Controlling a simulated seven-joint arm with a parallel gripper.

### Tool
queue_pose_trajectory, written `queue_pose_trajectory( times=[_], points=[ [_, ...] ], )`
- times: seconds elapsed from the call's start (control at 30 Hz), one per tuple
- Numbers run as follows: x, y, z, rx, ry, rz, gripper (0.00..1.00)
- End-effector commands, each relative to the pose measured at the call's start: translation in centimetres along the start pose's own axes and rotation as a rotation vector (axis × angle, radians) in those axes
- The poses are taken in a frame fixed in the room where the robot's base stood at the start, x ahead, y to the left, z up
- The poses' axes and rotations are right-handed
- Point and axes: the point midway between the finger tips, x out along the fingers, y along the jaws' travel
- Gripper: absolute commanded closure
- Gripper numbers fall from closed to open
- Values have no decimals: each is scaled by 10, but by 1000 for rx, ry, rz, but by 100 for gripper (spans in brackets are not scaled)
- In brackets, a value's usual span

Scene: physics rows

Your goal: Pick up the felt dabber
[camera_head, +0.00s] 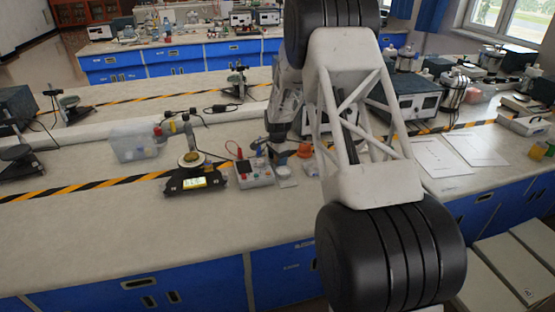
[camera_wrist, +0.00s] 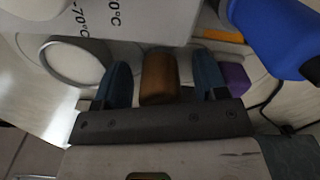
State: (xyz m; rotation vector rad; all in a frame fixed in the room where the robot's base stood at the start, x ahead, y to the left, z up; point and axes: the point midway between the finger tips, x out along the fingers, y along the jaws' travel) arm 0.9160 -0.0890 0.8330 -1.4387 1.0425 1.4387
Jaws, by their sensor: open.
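In the wrist view, a short brown cylinder (camera_wrist: 158,77) stands between the two blue fingers of my gripper (camera_wrist: 162,80). It may be the felt dabber, but I cannot tell for sure. My gripper is open, with a finger on each side of the cylinder and a narrow gap visible. The cylinder's lower end is hidden behind the gripper's dark bar. In the head view, my gripper is low over the bench beside the small instruments, largely hidden by my arm, and I cannot make out the brown cylinder there.
Close by in the wrist view are a purple block (camera_wrist: 235,78), a round pale dish (camera_wrist: 72,60), a blue object (camera_wrist: 280,35) and a white printed surface (camera_wrist: 90,22). In the head view, a grey box with knobs (camera_head: 254,173), a scale (camera_head: 195,180) and a clear bin (camera_head: 135,142) stand left.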

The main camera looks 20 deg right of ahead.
Motion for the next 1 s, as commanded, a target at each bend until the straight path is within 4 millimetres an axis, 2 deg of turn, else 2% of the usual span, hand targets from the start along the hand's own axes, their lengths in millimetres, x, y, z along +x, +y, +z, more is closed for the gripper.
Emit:
queue_pose_trajectory(
  times=[0.03, 0.3, 0.37, 0.77, 1.0],
  points=[
    [0, 0, 0, 0, 0, 0, 39],
    [0, 0, 0, 0, 0, 0, 80],
    [0, 0, 0, 0, 0, 0, 87],
    [-4, 0, 0, 0, 0, -1, 88],
    [-26, 0, 0, 0, 1, -2, 88]
  ],
)
